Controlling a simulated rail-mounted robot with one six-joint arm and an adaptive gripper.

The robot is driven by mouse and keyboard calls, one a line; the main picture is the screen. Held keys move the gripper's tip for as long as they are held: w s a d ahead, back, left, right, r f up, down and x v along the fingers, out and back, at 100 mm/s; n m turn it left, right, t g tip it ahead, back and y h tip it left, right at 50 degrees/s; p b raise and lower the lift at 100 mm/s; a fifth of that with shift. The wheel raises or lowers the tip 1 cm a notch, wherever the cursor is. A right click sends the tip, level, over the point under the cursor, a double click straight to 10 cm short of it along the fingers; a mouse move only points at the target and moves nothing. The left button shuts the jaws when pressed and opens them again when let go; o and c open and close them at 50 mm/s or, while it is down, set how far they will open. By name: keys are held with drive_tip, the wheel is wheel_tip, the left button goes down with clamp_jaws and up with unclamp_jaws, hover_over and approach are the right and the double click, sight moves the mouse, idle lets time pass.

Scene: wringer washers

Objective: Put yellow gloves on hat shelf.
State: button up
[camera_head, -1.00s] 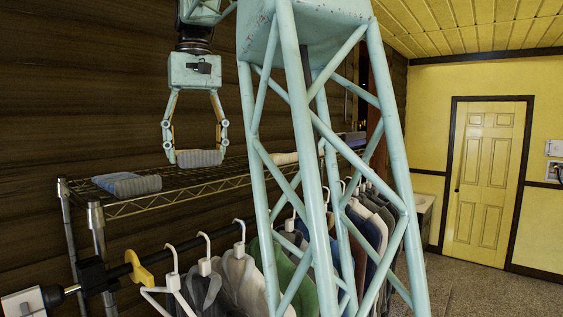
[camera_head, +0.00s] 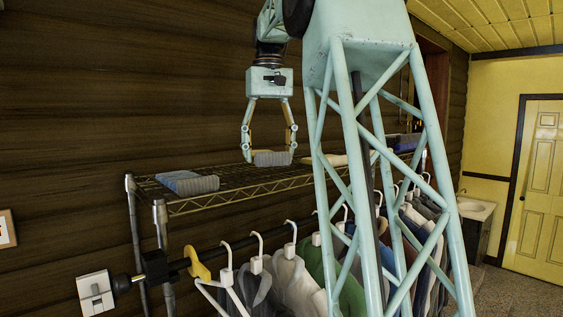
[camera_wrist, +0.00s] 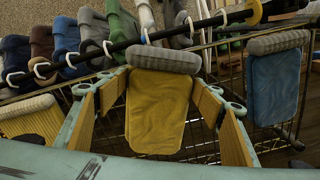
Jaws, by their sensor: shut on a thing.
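My gripper (camera_head: 270,152) is shut on the yellow gloves. In the head view only their grey cuff (camera_head: 272,158) shows clearly, between the fingertips and over the wire shelf. In the wrist view the yellow gloves (camera_wrist: 158,108) hang between the fingers, with the grey cuff across the far end. The wire hat shelf (camera_head: 215,200) runs above the hanging clothes. Its bars show behind the gloves in the wrist view. I cannot tell whether the gloves touch the shelf.
Blue gloves with a grey cuff (camera_head: 187,183) lie on the shelf's left end. Another yellowish piece with a pale cuff (camera_wrist: 28,116) lies on the other side. Clothes on hangers (camera_head: 295,275) fill the rail below. A dark wooden wall (camera_head: 90,100) stands behind.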

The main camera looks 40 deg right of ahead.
drive_tip(key=p, duration=0.1)
hover_over(281, 174)
drive_tip(key=a, duration=0.1)
drive_tip(key=shift+s+f, duration=0.1)
drive_tip(key=shift+f, duration=0.15)
drive_tip(key=shift+w+d, duration=0.2)
drive_tip(key=shift+d, duration=0.4)
drive_tip(key=shift+f+p, duration=0.4)
drive_tip(key=shift+f, duration=1.45)
drive_tip(key=o, duration=0.9)
drive_tip(key=shift+f, duration=0.1)
